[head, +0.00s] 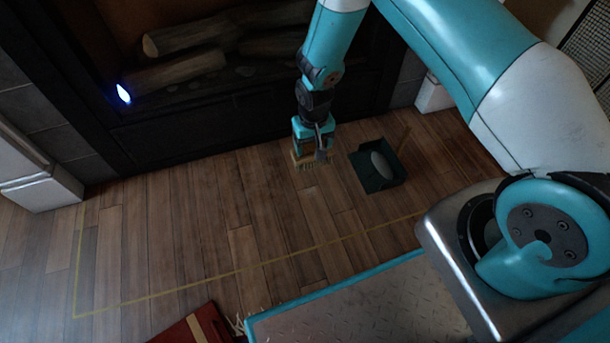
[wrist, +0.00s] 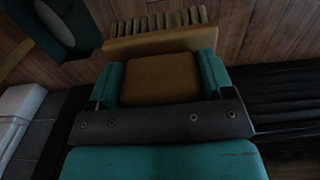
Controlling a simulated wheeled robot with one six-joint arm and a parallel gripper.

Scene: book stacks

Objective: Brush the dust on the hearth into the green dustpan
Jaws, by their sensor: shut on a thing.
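My gripper (head: 313,150) is shut on a wooden brush (wrist: 160,42), with its bristles pointing down near the floor. In the wrist view the brush block (wrist: 160,78) sits between the two teal fingers. The dark green dustpan (head: 371,183) lies on the wooden floor just right of the brush, a short gap apart. It holds or shows a grey rounded patch (head: 383,163), which I cannot identify for sure. The dustpan also shows in the wrist view's upper left (wrist: 82,42). I cannot make out separate dust on the floor.
A dark fireplace (head: 190,125) with logs (head: 185,70) and a small blue-white glow (head: 123,94) stands behind. A yellow line (head: 200,284) marks the floor. A red object (head: 195,327) lies at the bottom. The floor left of the brush is clear.

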